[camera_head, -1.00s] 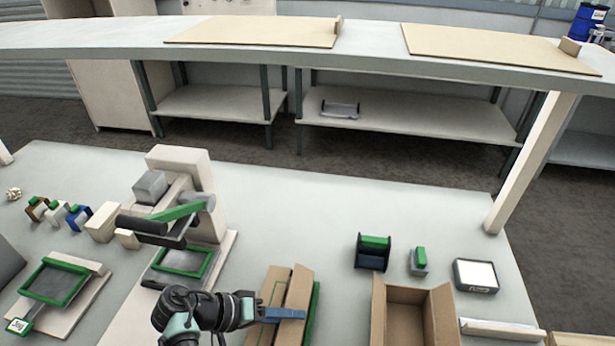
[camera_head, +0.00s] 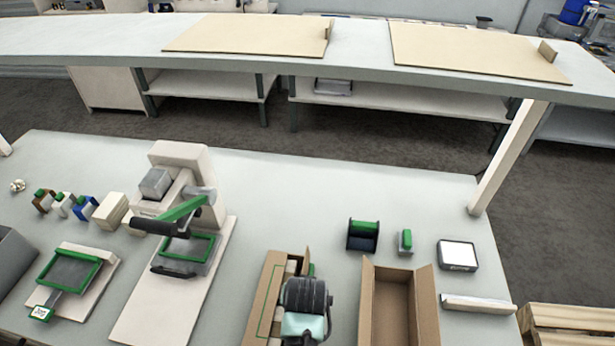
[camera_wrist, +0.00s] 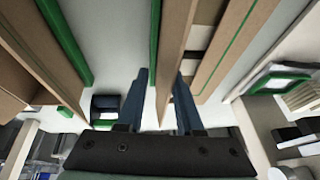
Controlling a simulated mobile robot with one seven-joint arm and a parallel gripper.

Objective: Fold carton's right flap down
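The carton (camera_head: 264,300) stands at the front middle of the table, a green outline on its left flap. Its right flap (camera_head: 306,263) shows as a thin raised edge, partly hidden behind my gripper in the head view. My gripper (camera_head: 306,305) is over the carton's right side, its fingers hidden there by the wrist. In the wrist view, my gripper's two blue fingers (camera_wrist: 161,104) are spread apart. A cardboard flap (camera_wrist: 177,55) reaches between them, seen nearly edge-on; I cannot tell whether either finger touches it. The carton's green-lined panel (camera_wrist: 237,45) is to the right there.
A second, open carton (camera_head: 428,306) stands close to the right. Behind are a black and green holder (camera_head: 363,236), a small green-topped item (camera_head: 405,242) and a white-topped box (camera_head: 458,255). A press (camera_head: 181,200) stands to the left. The table's back middle is clear.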

